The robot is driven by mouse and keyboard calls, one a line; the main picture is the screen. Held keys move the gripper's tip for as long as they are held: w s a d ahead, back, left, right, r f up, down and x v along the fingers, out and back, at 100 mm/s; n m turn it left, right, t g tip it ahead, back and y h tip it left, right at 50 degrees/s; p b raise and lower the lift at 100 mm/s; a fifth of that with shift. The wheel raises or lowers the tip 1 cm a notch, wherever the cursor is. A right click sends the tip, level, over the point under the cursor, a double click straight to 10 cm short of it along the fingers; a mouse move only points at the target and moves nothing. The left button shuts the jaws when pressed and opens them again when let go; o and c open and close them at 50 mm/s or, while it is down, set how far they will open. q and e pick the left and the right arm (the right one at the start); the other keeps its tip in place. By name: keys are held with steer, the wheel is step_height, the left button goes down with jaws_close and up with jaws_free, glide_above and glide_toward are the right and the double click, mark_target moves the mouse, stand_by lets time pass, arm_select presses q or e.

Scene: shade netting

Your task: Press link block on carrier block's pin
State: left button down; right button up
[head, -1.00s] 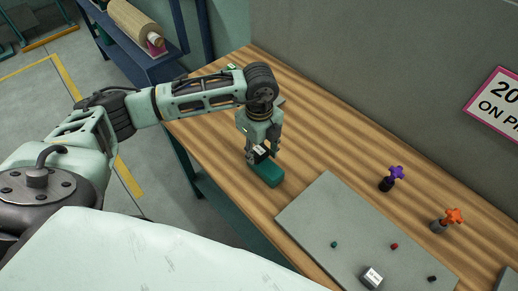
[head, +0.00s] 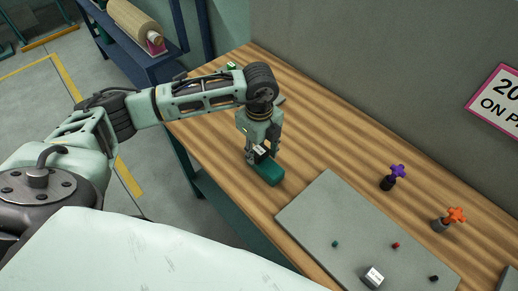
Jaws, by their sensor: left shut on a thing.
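My left gripper (head: 262,158) points down over the wooden bench and is shut on a small dark block with a white label (head: 260,151), which looks like the link block. Right under it is a green block (head: 268,174) lying on the bench, which looks like the carrier block. The dark block sits at or just above the green block's far end; I cannot tell whether they touch. The pin is hidden by the gripper and the dark block. My right gripper is out of view.
A grey board (head: 325,215) lies to the right with small green, red and black pieces and a white-labelled block (head: 373,277). A purple-topped knob (head: 397,172) and an orange-topped knob (head: 455,216) stand behind it. A grey wall bounds the bench.

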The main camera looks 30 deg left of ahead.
mark_target(259, 150)
arm_select(q)
steer(key=shift+f+b, duration=0.75)
steer(key=shift+f, duration=0.1)
steer(key=c, duration=1)
jaws_free()
step_height(259, 150, up, 12)
